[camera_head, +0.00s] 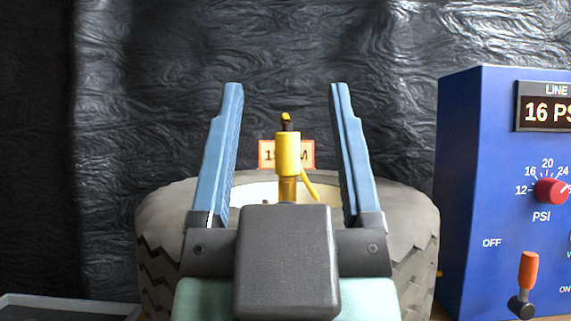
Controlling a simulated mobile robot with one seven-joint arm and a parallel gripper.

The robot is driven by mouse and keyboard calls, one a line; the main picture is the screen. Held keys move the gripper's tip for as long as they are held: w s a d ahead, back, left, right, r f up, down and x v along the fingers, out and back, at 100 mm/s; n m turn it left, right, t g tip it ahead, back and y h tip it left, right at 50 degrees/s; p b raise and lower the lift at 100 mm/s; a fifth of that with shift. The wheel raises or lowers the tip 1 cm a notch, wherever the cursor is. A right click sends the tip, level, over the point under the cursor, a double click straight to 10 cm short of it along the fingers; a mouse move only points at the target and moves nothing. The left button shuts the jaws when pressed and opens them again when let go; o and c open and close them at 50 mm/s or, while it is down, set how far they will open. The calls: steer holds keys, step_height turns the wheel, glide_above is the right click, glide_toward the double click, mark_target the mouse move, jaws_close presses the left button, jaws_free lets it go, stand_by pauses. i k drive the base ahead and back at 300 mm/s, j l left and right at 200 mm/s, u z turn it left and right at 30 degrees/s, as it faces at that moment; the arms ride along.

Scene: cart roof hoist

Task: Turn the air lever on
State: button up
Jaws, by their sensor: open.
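The air lever (528,271) has an orange grip and a dark round pivot. It is low on the front of the blue air box (470,190) at the right. It stands nearly upright, leaning slightly right; the OFF label is at its upper left and an ON label, cut by the frame edge, at its lower right. My gripper (285,92) is in the middle of the view, well left of the lever. Its two blue fingers are wide apart, with nothing gripped.
A yellow air fitting (288,155) shows between my fingers, above a grey tyre (165,225) with a pale rim. A partly hidden orange-edged sign (267,150) is behind it. The box has a display (546,111) reading 16 PS, cut off, and a red PSI knob (551,191). A grey tray edge (60,302) is at lower left.

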mark_target(519, 305)
steer(key=i+z, duration=0.1)
steer(key=z, duration=0.4)
steer(key=i+z, duration=0.15)
steer(key=z, duration=0.35)
